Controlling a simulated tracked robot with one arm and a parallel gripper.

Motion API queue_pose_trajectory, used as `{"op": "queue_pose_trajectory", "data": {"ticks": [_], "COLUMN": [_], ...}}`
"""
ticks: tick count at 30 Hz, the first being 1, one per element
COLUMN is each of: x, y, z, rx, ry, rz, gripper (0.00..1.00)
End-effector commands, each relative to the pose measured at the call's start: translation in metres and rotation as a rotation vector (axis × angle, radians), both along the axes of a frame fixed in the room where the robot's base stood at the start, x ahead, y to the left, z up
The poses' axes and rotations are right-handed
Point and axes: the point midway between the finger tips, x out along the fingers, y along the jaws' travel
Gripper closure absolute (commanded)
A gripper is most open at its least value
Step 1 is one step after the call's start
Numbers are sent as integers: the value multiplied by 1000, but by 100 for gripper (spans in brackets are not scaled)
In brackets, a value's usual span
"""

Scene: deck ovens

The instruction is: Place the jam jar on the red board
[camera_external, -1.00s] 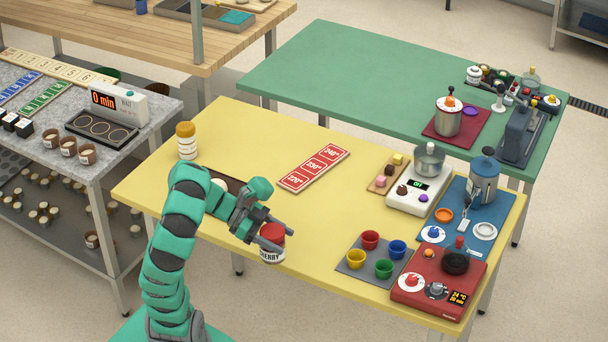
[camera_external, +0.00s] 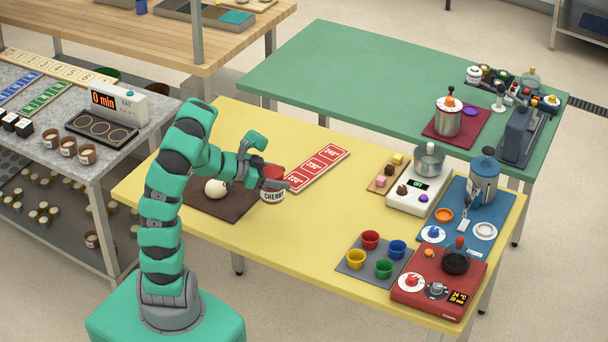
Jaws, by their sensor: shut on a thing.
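The jam jar (camera_external: 272,194) has a red lid and a label reading "CHERRY". My gripper (camera_external: 276,182) is shut on it, and the jar looks upright. The red board (camera_external: 319,167) is a long strip with the labels 220°, 230° and 240°, lying slantwise on the yellow table (camera_external: 340,220). The jar is just left of and in front of the board's near 220° end. The jar's exact height above the table is hard to tell. The gripper partly hides the board's near end.
A dark brown mat (camera_external: 222,207) with a white ball (camera_external: 216,188) lies under my arm. To the right are a grey mat with several coloured cups (camera_external: 370,240), a white scale (camera_external: 418,190) and a small tray of sweets (camera_external: 386,176). The yellow table's middle is clear.

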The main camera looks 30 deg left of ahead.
Motion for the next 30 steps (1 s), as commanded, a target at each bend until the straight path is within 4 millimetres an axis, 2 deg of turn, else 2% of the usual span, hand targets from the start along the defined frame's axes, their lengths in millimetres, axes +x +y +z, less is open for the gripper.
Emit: {"op": "queue_pose_trajectory", "data": {"ticks": [4, 10, 21, 30], "x": [8, 25, 99, 150], "y": [10, 12, 8, 6], "z": [-1, -7, -12, -18], "rx": [-1, 0, -2, -1], "ry": [-2, -3, -7, -5], "rz": [36, 48, 46, 46], "gripper": [78, 78, 78, 78]}}
